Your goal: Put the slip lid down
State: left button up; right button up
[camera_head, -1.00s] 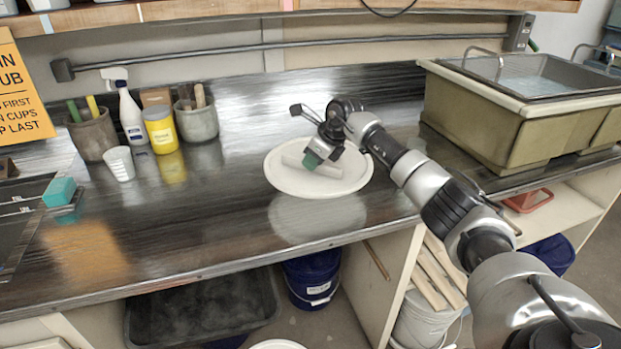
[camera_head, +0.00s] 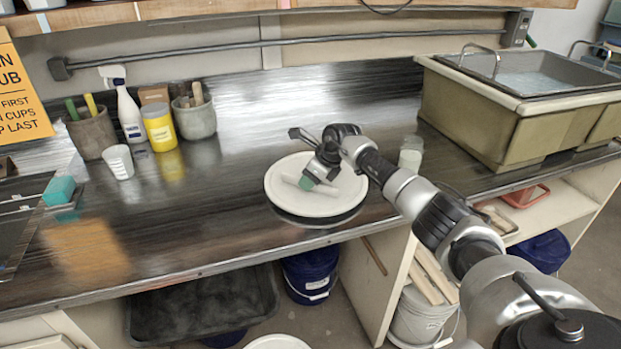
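The slip lid (camera_head: 335,200) is a round white disc with a pale bar-shaped handle across its top. It is level, low over the front middle of the dark metal counter (camera_head: 200,235). A dark band shows under its front edge; I cannot tell whether it touches the counter. My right gripper (camera_head: 308,184) reaches in from the right, with its green-tipped end at the handle. It appears shut on the handle, though the far finger is hidden. My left gripper is not in view.
A glass jar (camera_head: 411,153) stands right of the lid, close to my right arm. A large sink tub (camera_head: 480,115) is at the right. A yellow tub (camera_head: 160,130), spray bottle (camera_head: 130,115), white cup (camera_head: 119,162) and tool pots are at the left. The counter's left middle is clear.

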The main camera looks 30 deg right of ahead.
jog(key=b+v, duration=0.1)
jog(key=v, duration=1.1)
jog(key=shift+b, duration=0.35)
jog(key=shift+d, duration=0.1)
